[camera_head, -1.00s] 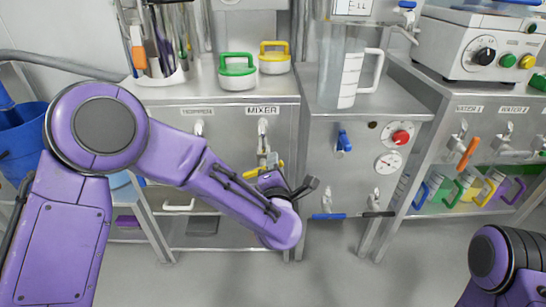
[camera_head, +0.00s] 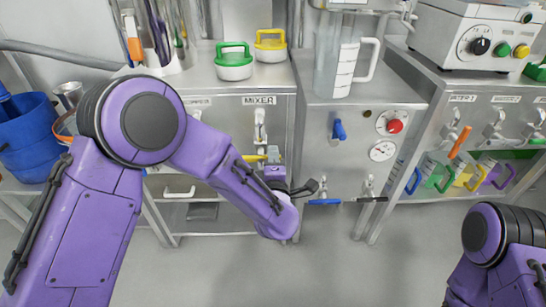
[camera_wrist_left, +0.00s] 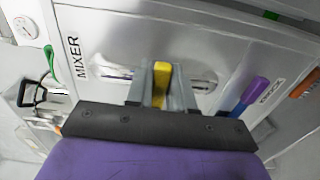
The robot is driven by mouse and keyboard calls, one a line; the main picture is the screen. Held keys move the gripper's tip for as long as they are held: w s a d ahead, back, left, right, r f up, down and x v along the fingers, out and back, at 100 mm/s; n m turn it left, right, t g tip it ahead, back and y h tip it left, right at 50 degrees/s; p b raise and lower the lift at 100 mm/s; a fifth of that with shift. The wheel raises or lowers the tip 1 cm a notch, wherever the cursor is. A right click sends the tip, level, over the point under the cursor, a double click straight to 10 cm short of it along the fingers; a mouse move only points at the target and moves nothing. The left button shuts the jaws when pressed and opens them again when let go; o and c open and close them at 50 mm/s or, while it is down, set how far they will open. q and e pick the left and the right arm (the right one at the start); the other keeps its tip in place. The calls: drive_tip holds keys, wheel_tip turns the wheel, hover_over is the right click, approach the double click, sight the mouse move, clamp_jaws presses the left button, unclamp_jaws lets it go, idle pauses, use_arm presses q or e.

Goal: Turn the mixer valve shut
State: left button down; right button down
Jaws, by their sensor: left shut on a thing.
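The mixer valve sits on the steel cabinet front below the MIXER label (camera_head: 259,100). Its metal body (camera_head: 260,125) shows above my left arm. Its yellow handle (camera_head: 253,158) points sideways, partly hidden by my wrist. In the left wrist view the yellow handle (camera_wrist_left: 161,76) stands between the two grey fingers of my left gripper (camera_wrist_left: 157,92), which is shut on it. In the head view the left gripper (camera_head: 272,154) is mostly behind its own purple wrist. My right arm shows at the lower right, its gripper out of the picture.
A drawer handle (camera_head: 179,193) protrudes at lower left.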

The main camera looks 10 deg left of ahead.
use_arm(q)
drive_tip(key=shift+f, duration=0.1)
drive_tip(key=c, duration=1.1)
unclamp_jaws()
drive_tip(key=p+v, duration=0.1)
drive_tip(key=v, duration=0.9)
drive_tip(key=shift+s+p, duration=0.3)
drive_tip(key=shift+p, duration=0.05)
